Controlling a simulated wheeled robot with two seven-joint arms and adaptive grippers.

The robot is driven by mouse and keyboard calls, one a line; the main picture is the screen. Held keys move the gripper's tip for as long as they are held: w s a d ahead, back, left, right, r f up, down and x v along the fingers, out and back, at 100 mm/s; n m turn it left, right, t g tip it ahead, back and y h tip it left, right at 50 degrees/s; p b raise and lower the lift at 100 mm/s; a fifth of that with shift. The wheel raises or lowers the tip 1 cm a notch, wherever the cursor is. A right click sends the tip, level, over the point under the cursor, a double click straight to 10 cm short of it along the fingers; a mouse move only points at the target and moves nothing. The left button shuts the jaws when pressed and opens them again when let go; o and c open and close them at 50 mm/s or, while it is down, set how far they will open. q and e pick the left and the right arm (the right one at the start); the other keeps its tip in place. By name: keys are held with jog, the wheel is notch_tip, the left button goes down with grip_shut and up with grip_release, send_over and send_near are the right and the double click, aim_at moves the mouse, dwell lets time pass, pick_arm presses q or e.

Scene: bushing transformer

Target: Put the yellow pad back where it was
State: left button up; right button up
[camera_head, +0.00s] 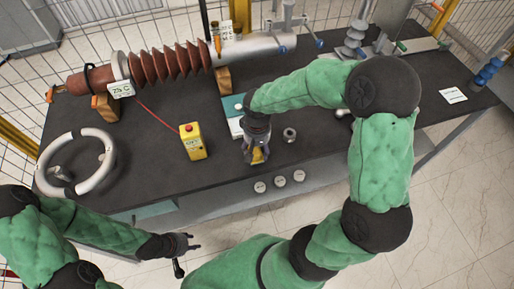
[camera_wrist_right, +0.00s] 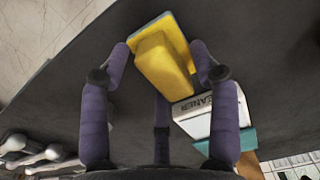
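The yellow pad (camera_wrist_right: 166,62) is a flat plate with a thicker block on it. In the head view, part of the pad (camera_head: 259,156) shows just below my right gripper (camera_head: 256,154), near the front of the dark table. In the right wrist view, the fingers of my right gripper (camera_wrist_right: 162,68) stand apart on either side of the pad, with narrow gaps beside the block; I see no clear grip. My left gripper (camera_head: 187,254) is empty, its fingers apart, in front of the table's front edge.
A white box marked "CLEANER" (camera_wrist_right: 205,112) lies beside the pad. A yellow control box (camera_head: 193,142), a grey ring (camera_head: 108,165) and a ribbed brown bushing (camera_head: 165,65) are to the left. A small metal nut (camera_head: 289,134) lies close on the right. The table's right front (camera_head: 440,110) has free room.

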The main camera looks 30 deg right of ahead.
jog(key=shift+r, duration=0.55)
notch_tip(320, 180, up, 11)
jog(key=p, duration=0.3)
jog(key=shift+r, duration=0.1)
dwell(0.9)
